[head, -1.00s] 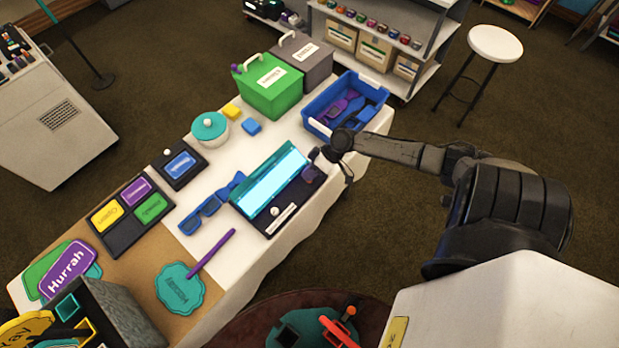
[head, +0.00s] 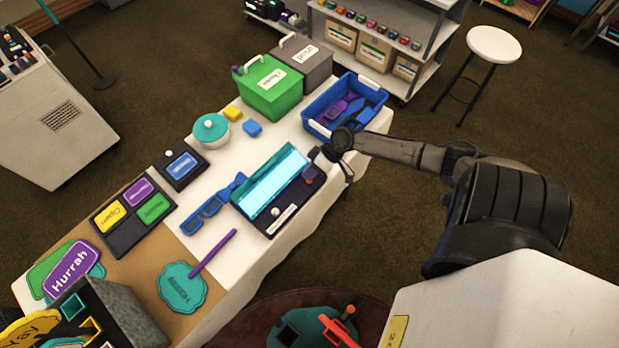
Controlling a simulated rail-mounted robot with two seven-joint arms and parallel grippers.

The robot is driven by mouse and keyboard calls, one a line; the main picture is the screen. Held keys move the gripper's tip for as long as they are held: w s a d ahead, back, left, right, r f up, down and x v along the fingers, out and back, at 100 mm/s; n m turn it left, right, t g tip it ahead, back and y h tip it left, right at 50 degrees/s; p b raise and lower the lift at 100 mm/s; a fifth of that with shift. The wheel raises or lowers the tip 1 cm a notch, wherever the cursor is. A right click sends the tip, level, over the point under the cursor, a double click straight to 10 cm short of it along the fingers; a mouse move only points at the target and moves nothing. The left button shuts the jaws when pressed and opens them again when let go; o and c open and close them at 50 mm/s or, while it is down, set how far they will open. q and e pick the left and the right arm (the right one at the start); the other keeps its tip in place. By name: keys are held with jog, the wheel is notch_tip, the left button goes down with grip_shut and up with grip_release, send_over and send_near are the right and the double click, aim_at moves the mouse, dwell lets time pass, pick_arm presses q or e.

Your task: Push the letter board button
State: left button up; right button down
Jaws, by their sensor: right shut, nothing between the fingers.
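The letter board (head: 242,208) is a dark, flat unit near the table's front edge, with a lit cyan screen (head: 275,187). A small red button (head: 309,181) shows at its right end, and a white round knob (head: 276,211) sits near its lower left, beside a white label strip. My right gripper (head: 318,158) is shut and empty, close by the board's upper right corner, just beyond the red button. It looks apart from the button, but the exact height gap is hard to tell. My left gripper is out of view.
A blue bin (head: 313,127) with props stands behind my right gripper. Blue glasses (head: 203,219) and a blue bow tie lie left of the board. A teal sign on a purple stick (head: 213,254) is nearer the front. A teal-lidded jar (head: 211,130) and green box (head: 268,88) stand behind.

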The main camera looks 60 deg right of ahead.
jog(key=shift+r+p, duration=2.15)
jog(key=shift+r, duration=0.55)
